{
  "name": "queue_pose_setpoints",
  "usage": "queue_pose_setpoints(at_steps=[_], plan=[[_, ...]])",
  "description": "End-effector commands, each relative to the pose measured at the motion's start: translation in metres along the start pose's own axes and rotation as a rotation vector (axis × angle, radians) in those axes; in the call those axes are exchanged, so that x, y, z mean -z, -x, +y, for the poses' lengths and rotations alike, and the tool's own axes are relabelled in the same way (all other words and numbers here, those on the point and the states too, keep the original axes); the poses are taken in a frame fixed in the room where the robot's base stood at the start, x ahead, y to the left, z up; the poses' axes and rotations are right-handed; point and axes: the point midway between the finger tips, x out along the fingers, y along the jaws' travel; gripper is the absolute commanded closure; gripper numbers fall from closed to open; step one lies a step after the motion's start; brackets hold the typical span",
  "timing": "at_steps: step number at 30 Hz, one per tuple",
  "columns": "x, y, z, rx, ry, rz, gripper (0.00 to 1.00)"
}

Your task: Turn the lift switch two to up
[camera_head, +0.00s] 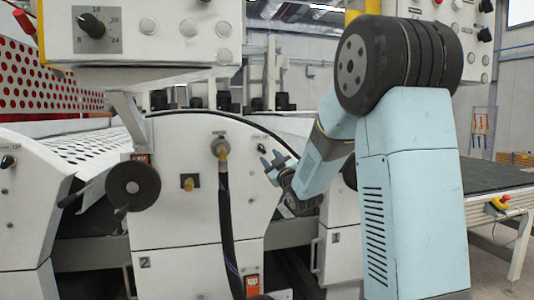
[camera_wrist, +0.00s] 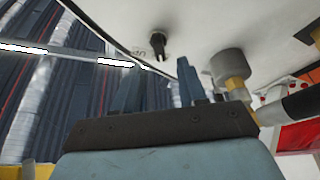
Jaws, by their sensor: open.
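A small black switch (camera_head: 262,149) sits near the upper right edge of the white machine side panel marked 2 (camera_head: 160,235); I take it for lift switch two. The switch shows in the wrist view as a black knob (camera_wrist: 157,42) beside a small label on the pale panel. Its exact turn position is too small to tell. My gripper (camera_head: 275,165) is just below and to the right of the switch. In the wrist view my gripper (camera_wrist: 160,66) is open and empty, its two fingers apart, with the knob showing beyond the gap between the fingertips.
A brass fitting (camera_head: 221,152) with a dark hose (camera_head: 227,225) is left of my gripper; a fitting (camera_wrist: 235,85) shows close right of the fingers in the wrist view. A black handwheel (camera_head: 133,186) and control box (camera_head: 140,35) are farther left. A conveyor (camera_head: 495,177) is right.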

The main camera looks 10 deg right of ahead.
Motion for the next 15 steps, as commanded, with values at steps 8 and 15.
queue_pose_setpoints(at_steps=[8,15], plan=[[0.000,-0.042,-0.001,0.000,-0.001,0.000,0.58],[0.000,-0.056,0.000,0.000,-0.001,0.000,0.58]])
